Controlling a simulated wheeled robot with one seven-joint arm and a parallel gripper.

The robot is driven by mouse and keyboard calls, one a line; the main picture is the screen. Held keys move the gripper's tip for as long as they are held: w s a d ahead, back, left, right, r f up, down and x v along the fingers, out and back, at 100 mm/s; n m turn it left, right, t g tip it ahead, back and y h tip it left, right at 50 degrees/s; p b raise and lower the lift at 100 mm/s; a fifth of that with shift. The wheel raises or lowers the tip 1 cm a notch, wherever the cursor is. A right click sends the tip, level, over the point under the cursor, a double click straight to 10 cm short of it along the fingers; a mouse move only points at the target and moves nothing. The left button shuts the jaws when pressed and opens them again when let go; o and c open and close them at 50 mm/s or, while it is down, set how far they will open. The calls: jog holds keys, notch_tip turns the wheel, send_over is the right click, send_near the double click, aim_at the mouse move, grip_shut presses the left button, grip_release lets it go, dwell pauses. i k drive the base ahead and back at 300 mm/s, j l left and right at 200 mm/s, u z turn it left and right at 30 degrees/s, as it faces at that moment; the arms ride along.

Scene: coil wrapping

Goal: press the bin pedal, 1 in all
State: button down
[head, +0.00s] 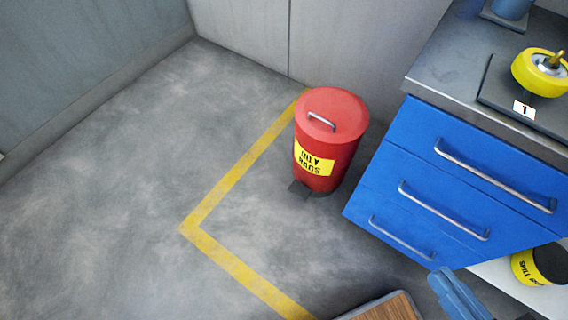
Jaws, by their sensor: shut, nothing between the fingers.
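The red bin (328,150) stands upright on the grey floor, close to the back wall and left of the blue drawer cabinet. Its lid (335,108) is shut and has a metal handle on top. The dark pedal (300,189) sticks out low at the bin's front left, near the floor. My gripper (440,275) shows at the bottom right as blue-grey fingers, shut and empty. It is apart from the bin and the pedal, to their lower right.
The blue cabinet (400,185) with metal handles bounds the bin's right side. A yellow spool (540,72) sits on its top by a "1" tag. A yellow-and-black tub (525,267) and a wooden board (388,309) are at bottom right. Floor left of the yellow line (225,185) is clear.

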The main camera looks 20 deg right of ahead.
aim_at(303, 191)
jog(key=i+j+z, duration=0.15)
jog(key=i+j, duration=0.8)
jog(key=i, duration=0.15)
